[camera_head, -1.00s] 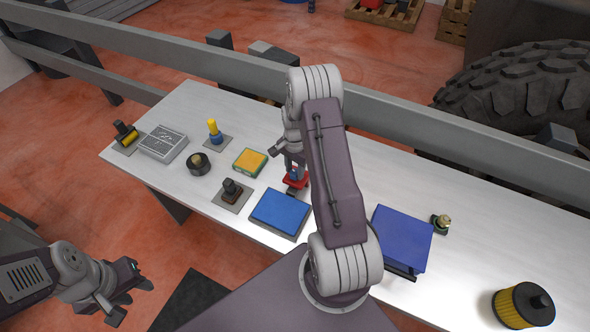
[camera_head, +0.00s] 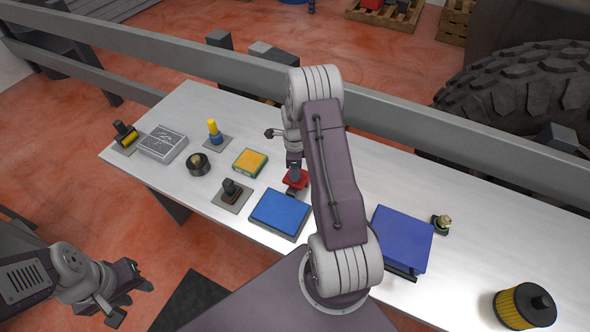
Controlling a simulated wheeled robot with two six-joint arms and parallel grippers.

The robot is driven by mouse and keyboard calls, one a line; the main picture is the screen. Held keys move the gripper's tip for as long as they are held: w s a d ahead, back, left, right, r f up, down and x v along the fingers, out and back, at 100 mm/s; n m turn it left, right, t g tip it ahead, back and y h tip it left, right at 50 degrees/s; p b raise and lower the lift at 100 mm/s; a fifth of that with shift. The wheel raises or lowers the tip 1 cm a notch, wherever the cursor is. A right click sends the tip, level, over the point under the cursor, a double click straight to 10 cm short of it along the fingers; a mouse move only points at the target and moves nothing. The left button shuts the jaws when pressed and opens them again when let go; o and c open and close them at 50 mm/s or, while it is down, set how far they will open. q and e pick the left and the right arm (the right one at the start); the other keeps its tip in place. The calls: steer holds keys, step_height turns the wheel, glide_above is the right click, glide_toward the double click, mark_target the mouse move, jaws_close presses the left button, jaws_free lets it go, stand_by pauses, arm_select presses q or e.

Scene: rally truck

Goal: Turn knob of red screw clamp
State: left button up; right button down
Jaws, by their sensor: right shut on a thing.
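The red screw clamp (camera_head: 296,181) stands on the metal table just behind the blue square pad. Only its red body shows; my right arm hides part of it. My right gripper (camera_head: 294,167) points down at the top of the clamp and is shut on its knob, which the fingers cover. My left gripper (camera_head: 122,296) is off the near left side of the table, over the floor, away from the clamp. Its fingers appear spread and empty.
The blue pad (camera_head: 280,213) lies right in front of the clamp. A yellow-green box (camera_head: 250,162) and a dark part on a grey plate (camera_head: 231,193) are to the left. A blue box (camera_head: 402,238) and a yellow filter (camera_head: 524,306) are to the right. A grey rail runs behind.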

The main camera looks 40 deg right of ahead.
steer(key=m, duration=0.6)
steer(key=shift+w+d+r, duration=0.15)
steer(key=shift+w+r, duration=0.1)
steer(key=shift+w, duration=0.05)
steer(key=m, duration=0.6)
steer(key=shift+m, duration=0.4)
steer(key=c, duration=1.1)
jaws_free()
steer(key=shift+o, duration=1)
steer(key=shift+s+f, duration=0.1)
steer(key=shift+s, duration=0.05)
